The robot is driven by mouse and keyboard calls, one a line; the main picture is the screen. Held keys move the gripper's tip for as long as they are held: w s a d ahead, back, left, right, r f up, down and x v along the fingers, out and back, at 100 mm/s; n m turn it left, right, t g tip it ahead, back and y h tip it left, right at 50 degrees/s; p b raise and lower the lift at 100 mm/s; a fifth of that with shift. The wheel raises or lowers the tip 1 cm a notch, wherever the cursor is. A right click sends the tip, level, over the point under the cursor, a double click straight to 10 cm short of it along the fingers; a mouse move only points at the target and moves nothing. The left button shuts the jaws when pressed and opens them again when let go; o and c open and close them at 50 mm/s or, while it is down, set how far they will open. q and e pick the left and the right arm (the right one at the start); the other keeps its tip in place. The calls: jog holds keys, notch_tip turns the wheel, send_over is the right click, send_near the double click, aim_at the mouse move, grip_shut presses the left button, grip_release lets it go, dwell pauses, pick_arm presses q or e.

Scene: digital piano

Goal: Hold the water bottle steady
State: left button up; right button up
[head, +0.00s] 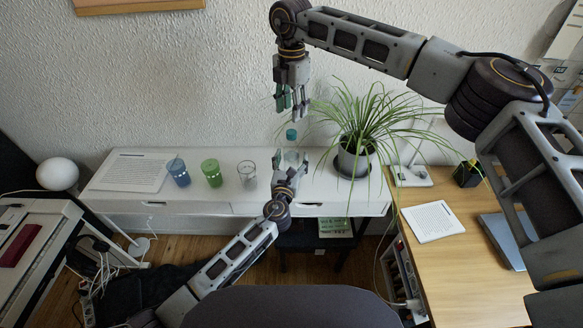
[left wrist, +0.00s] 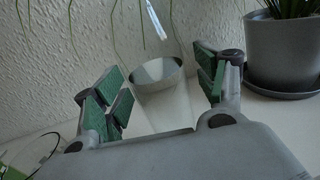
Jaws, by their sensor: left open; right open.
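The water bottle (head: 291,156) is clear with a teal cap (head: 291,134). It stands on the white desk, left of the plant, its lower part partly hidden by my left gripper. My left gripper (head: 291,178) is open in front of it. In the left wrist view, a clear grey cylinder (left wrist: 163,98), apparently the bottle's body, stands between the green-padded fingers of my left gripper (left wrist: 163,100), with small gaps on both sides. The cap cannot be made out there. My right gripper (head: 290,110) is open, points down above the cap and holds nothing.
A potted plant (head: 352,162) stands right of the bottle, its leaves spreading near my right gripper. A blue glass (head: 178,172), a green glass (head: 211,173) and a clear glass (head: 248,175) stand to the left. A wooden desk (head: 455,265) with a white tablet (head: 432,221) is at the right.

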aim_at(292, 132)
pick_arm(q)
grip_shut()
dwell(0.4)
pick_arm(e)
jog(key=shift+m, duration=0.3)
jog(key=shift+a+m, duration=0.1)
jog(key=shift+m, duration=1.8)
jog(key=shift+f, duration=0.15)
jog(key=shift+f, duration=3.9)
